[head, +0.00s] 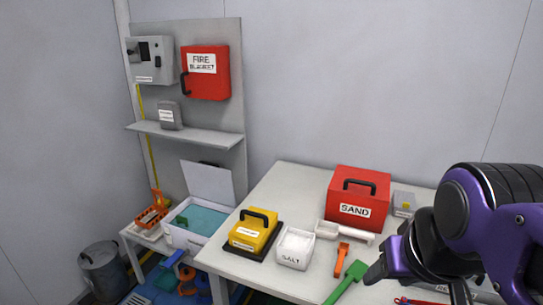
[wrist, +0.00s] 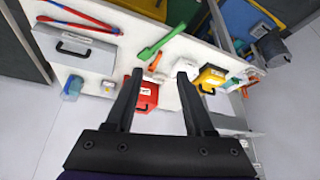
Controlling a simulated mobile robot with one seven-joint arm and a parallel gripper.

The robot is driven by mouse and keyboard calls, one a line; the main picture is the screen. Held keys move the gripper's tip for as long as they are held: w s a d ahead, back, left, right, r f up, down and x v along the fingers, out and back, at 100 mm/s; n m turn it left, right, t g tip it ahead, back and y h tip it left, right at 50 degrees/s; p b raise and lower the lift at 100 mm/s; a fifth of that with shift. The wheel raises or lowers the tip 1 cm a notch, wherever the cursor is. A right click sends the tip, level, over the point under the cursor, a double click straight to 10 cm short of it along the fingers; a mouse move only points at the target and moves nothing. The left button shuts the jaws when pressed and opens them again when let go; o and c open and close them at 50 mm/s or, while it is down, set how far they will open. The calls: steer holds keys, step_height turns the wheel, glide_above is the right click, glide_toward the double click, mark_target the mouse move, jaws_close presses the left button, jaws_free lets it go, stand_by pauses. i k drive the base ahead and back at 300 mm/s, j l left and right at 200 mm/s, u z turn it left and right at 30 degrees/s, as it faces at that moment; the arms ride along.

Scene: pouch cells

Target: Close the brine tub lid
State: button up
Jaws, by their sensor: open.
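The brine tub (head: 181,238) is a white box with teal liquid in it, on a low bench left of the main table in the head view. Its white lid (head: 208,182) stands open, tilted up at the tub's back edge. My gripper (wrist: 160,75) is open and empty in the wrist view, its two dark fingers spread over the main table's area. In the head view my purple and black arm is at the right, far from the tub and lid. I cannot clearly make out the tub in the wrist view.
A grey shelf (head: 190,135) hangs above the lid.

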mark_target(209, 182)
steer(key=i+j, duration=0.1)
steer(key=j, duration=0.7)
steer(key=i+j+z, duration=0.1)
steer(key=j, duration=0.7)
steer(key=i+j+z, duration=0.1)
steer(key=j, duration=0.75)
steer(key=k+j, duration=0.5)
steer(key=k, duration=0.25)
steer(key=i+j, duration=0.1)
steer(key=i, duration=0.75)
